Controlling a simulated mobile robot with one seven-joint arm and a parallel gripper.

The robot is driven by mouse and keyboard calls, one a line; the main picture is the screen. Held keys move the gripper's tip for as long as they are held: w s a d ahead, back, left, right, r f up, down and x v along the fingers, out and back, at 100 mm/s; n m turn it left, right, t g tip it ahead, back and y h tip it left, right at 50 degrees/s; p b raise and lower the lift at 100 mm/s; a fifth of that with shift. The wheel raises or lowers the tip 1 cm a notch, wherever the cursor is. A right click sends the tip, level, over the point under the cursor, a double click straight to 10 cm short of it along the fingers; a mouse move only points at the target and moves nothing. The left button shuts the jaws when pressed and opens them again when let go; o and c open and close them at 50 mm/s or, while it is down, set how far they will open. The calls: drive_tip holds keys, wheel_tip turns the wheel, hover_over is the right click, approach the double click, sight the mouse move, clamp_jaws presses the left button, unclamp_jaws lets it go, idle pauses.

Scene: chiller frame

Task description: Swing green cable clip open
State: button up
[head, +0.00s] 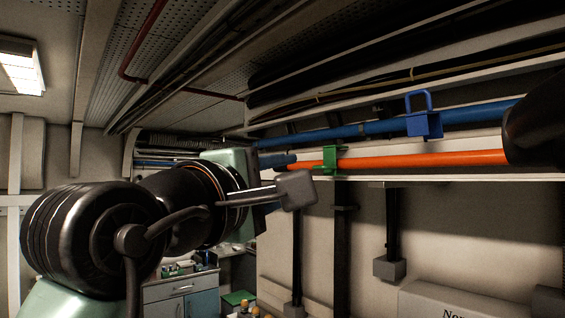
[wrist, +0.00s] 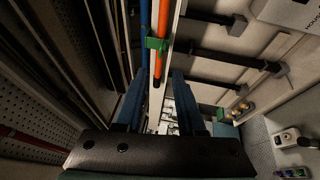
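The green cable clip (head: 329,158) sits on the orange cable (head: 420,160) in the head view, near that cable's left end. In the wrist view the green clip (wrist: 156,43) is straight ahead, across the orange cable. I cannot tell whether it is latched. My gripper (wrist: 158,78) has its two blue fingers apart in the wrist view, with nothing held between them. The clip lies beyond the fingertips, apart from them. In the head view, my arm and a grey block hide most of the gripper; a dark blue finger (head: 277,160) shows just left of the clip.
A blue clip (head: 424,124) with a raised loop sits on the blue cable (head: 370,129), above and right of the green one. A white ledge (head: 450,178) runs below the orange cable. Dark posts (head: 342,240) stand against the wall below. Shelves with dark cables run above.

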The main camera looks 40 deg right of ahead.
sight(315, 167)
drive_tip(key=shift+p+x, duration=2.6)
drive_tip(key=shift+x, duration=2.95)
drive_tip(key=shift+w, duration=0.1)
clamp_jaws()
drive_tip(key=shift+a+r, duration=0.1)
drive_tip(key=shift+r, duration=0.05)
